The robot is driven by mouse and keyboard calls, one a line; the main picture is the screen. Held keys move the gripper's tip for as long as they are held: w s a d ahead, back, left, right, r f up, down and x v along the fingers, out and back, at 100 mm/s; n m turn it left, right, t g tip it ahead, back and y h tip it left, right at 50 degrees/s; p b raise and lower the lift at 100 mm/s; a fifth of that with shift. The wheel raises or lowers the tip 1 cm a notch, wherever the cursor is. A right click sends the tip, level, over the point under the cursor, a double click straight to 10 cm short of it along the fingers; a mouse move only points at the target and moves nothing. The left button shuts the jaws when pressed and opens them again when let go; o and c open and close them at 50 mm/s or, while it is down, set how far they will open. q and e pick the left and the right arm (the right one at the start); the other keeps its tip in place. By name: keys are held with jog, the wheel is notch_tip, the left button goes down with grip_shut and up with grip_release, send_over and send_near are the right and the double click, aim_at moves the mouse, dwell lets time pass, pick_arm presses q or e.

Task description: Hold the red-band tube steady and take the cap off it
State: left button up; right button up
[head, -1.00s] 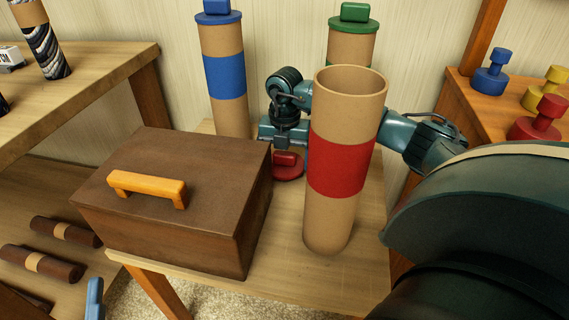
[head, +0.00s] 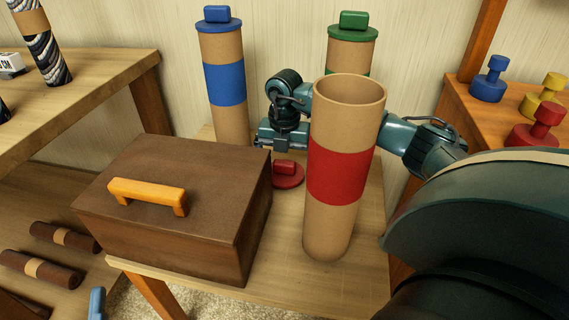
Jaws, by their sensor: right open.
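The red-band tube (head: 341,215) stands upright on the low wooden table, with its top end open and no cap on it. My right gripper (head: 284,146) is open and empty just above the red cap. Its arm passes behind the tube, which hides part of it. My left gripper is out of the picture.
A blue-band tube (head: 225,83) and a green-band tube (head: 350,48), both capped, stand behind. A brown lidded box (head: 170,232) with an orange handle (head: 148,193) fills the table's left. Blue, yellow and red knobbed pieces (head: 489,81) sit on the right shelf.

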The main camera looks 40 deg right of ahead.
aim_at(284, 162)
pick_arm(q)
jog(key=p, duration=0.2)
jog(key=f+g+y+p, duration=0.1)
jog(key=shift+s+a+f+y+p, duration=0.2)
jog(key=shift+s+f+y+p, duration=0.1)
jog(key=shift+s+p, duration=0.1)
pick_arm(e)
notch_tip(284, 162, up, 10)
jog(key=shift+r, duration=0.25)
